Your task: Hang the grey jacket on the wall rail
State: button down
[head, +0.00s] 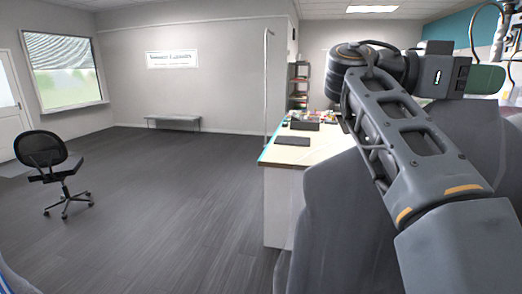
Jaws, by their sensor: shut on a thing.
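My arm reaches up from the lower right, and its wrist bends to the right at the top. My gripper (466,77) is at the wrist's end near the right edge; its fingertips cannot be made out clearly. It is shut on what appears to be the grey jacket (328,225). The jacket's broad grey cloth hangs below and behind my arm, and my arm links hide much of it. A dark green rounded piece (488,80) shows just right of the gripper; I cannot tell what it is. I cannot make out the wall rail.
A white-sided counter (279,205) with a pale top stands left of the jacket and partly behind it, with small items on it. A black office chair (52,165) stands at the left. A bench (174,119) stands by the far wall. The dark floor between is clear.

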jog(key=shift+v, duration=2)
jog(key=shift+x, duration=1.4)
jog(key=p+x, duration=0.3)
jog(key=x, duration=1.9)
jog(key=shift+r, duration=0.2)
jog(key=shift+f, duration=0.1)
